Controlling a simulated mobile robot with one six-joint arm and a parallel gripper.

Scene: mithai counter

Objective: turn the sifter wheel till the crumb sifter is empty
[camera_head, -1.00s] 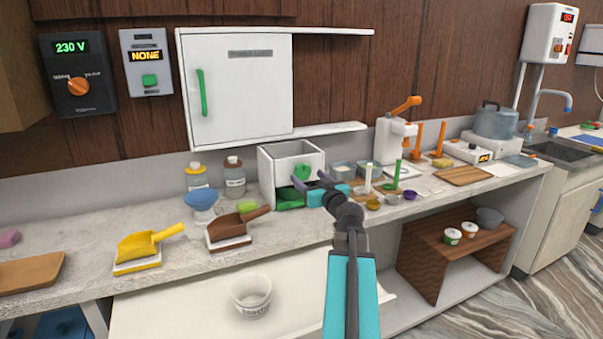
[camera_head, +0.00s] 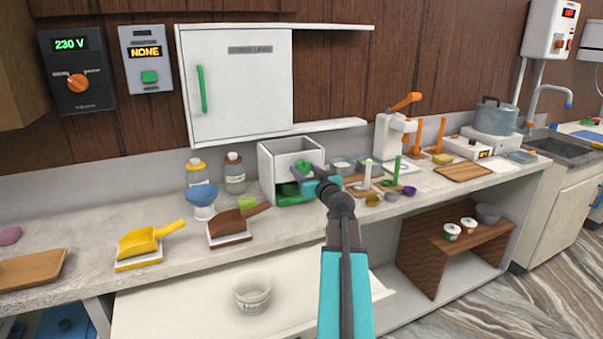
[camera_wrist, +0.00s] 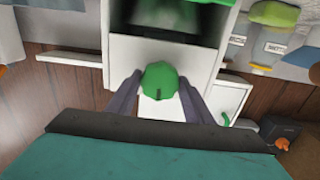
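The crumb sifter (camera_head: 268,172) is a white open-topped box at the back of the counter, with a green part at its lower front. In the wrist view its pale body (camera_wrist: 205,58) lies ahead of me. The green sifter wheel (camera_head: 303,167) is on its front face. My gripper (camera_head: 303,178) reaches it from the front right. In the wrist view the two dark fingers of my gripper (camera_wrist: 160,92) lie against opposite sides of the wheel (camera_wrist: 160,76), apparently shut on it. The crumbs inside cannot be made out.
A brown scoop (camera_head: 230,225), a yellow scoop (camera_head: 137,243) and a blue funnel-like cup (camera_head: 202,197) stand left of the sifter. Small bowls and green and white upright handles crowd its right. A white tub (camera_head: 252,290) sits below the counter front. A white cabinet (camera_head: 240,90) hangs above.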

